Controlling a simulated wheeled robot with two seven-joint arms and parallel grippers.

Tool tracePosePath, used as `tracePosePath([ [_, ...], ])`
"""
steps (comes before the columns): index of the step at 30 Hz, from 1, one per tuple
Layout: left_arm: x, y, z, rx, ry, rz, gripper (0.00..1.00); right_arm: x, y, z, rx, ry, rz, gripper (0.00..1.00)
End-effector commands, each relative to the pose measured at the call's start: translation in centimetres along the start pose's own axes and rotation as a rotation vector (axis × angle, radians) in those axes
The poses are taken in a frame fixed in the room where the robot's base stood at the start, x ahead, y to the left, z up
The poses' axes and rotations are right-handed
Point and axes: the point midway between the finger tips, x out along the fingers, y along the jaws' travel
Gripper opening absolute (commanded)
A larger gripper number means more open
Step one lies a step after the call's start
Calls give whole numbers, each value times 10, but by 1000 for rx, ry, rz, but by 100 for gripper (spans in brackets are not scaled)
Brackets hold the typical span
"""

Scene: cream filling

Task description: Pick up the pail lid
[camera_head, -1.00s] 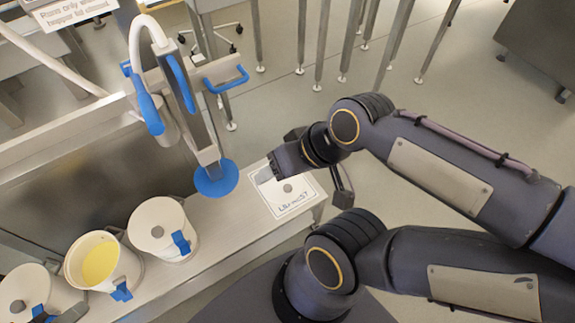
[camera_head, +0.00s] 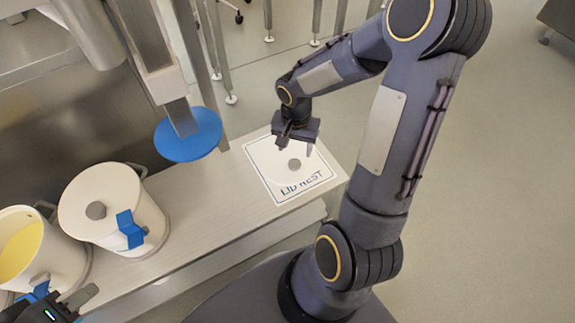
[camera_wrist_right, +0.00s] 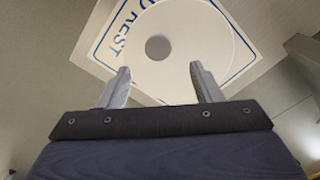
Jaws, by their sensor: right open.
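A round white pail lid (camera_wrist_right: 187,48) with a grey knob (camera_wrist_right: 158,47) lies on the white lid rest sheet (camera_wrist_right: 103,47) in the right wrist view. In the head view the knob (camera_head: 294,163) shows on the lid rest sheet (camera_head: 262,158), but the lid's outline is hard to make out. My right gripper (camera_head: 297,147) is open and empty above the lid. In the wrist view its fingertips (camera_wrist_right: 158,72) stand on either side of the knob's line, short of the knob. My left gripper (camera_head: 72,302) shows partly at the lower left corner; its jaws are unclear.
A lidded white pail (camera_head: 110,215) with a blue clip stands on the steel bench (camera_head: 205,205). An open pail (camera_head: 40,250) with yellow cream stands left of it. A blue disc (camera_head: 188,135) on a metal post hangs over the bench, left of the sheet.

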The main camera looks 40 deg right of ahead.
Motion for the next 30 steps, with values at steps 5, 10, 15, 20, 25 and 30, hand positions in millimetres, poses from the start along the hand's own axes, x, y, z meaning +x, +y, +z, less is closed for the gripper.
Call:
tracePosePath([
  [5,8,-4,4,0,0,0,36,21,0,1,0,-2,0,59],
  [10,18,-8,9,0,0,0,36,40,2,3,0,-3,0,59],
  [15,30,-14,15,0,0,0,36,65,3,4,0,-3,1,59],
  [20,30,-14,15,0,0,0,36,69,2,4,-1,-1,-1,59],
  [25,29,-14,15,0,0,0,36,68,2,4,-1,-1,-1,54],
  [30,29,-14,15,0,0,0,36,68,2,4,-1,-1,-1,31],
])
